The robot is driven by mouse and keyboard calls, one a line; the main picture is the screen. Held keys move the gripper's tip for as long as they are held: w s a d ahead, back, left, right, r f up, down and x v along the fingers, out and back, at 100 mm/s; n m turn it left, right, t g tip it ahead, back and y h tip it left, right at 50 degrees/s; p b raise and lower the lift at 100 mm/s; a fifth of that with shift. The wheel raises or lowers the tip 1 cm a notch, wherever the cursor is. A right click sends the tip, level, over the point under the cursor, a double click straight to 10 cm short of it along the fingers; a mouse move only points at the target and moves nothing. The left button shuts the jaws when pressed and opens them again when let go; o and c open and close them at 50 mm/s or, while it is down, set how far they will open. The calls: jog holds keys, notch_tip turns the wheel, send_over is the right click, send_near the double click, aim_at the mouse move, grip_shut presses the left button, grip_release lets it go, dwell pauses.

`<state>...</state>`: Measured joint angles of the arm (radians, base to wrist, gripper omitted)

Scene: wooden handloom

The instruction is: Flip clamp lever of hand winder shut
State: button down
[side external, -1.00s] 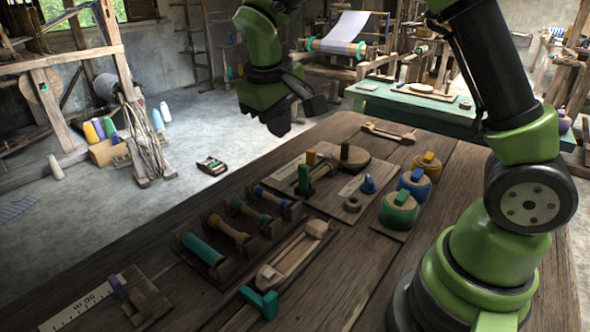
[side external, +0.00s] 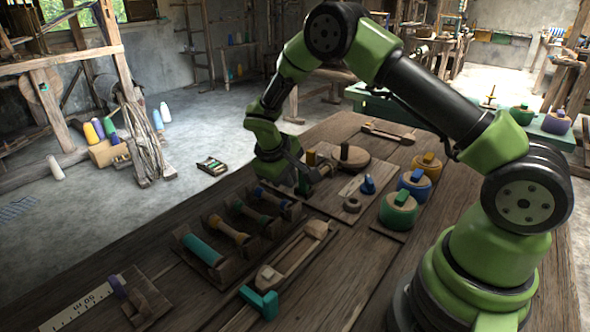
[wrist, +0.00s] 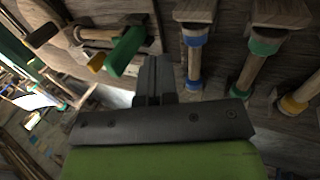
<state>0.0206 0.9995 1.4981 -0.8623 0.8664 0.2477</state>
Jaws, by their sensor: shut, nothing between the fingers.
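In the wrist view the green lever (wrist: 125,52) stands up from the board, just left of my fingers. My gripper (side external: 322,168) is low at the winder's near-left side, close by the green lever. In the wrist view my gripper (wrist: 153,65) has its fingers together and empty. Whether it touches the lever I cannot tell. My gripper partly hides the winder in the side view.
Several wound bobbins (side external: 205,249) lie in wooden holders along the table's left edge. Lidded round pots (side external: 398,212) stand further right. A wooden shuttle (side external: 290,258) lies in front.

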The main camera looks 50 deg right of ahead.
aim_at(301, 183)
jog(key=shift+d+r, duration=0.2)
jog(key=shift+d, duration=1.25)
jog(key=shift+d, duration=0.1)
jog(key=shift+d+r, duration=0.2)
jog(key=shift+d, duration=0.65)
